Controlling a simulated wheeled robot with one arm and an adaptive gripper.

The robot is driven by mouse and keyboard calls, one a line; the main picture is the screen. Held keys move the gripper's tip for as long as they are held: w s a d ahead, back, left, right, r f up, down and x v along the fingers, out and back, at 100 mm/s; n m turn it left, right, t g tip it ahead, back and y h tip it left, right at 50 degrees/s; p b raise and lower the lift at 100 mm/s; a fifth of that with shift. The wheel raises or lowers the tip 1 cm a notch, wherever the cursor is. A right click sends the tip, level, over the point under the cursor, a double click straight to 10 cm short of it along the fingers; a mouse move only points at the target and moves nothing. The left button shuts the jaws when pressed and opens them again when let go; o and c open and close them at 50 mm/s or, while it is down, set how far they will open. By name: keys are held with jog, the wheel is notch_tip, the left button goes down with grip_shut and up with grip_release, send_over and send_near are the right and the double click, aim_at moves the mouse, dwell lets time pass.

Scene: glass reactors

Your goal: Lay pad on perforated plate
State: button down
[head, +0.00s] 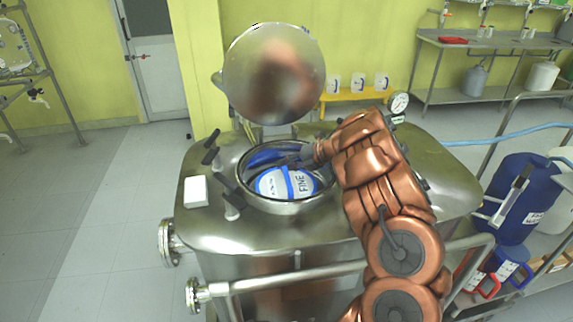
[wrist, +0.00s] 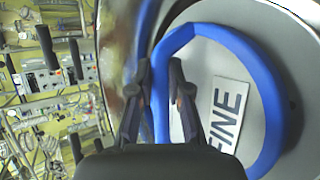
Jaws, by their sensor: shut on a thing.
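The pad (head: 271,184) is a pale disc with a blue ring or handle and a white label reading FINE. In the head view it lies within the round opening of the steel vessel, and I cannot tell whether it rests on anything. It fills the right of the wrist view (wrist: 228,67). My gripper (wrist: 160,82) is shut on the blue ring, one finger on each side of it. In the head view my gripper (head: 308,157) reaches in over the opening's right rim. The perforated plate is not visible; the pad and the rim hide what lies below.
The opening's rim (head: 285,208) surrounds the pad closely. A round lid (head: 273,75) stands open behind it. Black-handled clamps (head: 224,190) and a white block (head: 196,191) are on the left of the vessel top. A gauge (head: 399,103) stands at the back right.

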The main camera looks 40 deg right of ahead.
jog(key=c, duration=1)
grip_release()
jog(key=shift+f, duration=0.15)
jog(key=shift+c, duration=0.2)
jog(key=shift+d, duration=0.1)
jog(key=shift+v, duration=4)
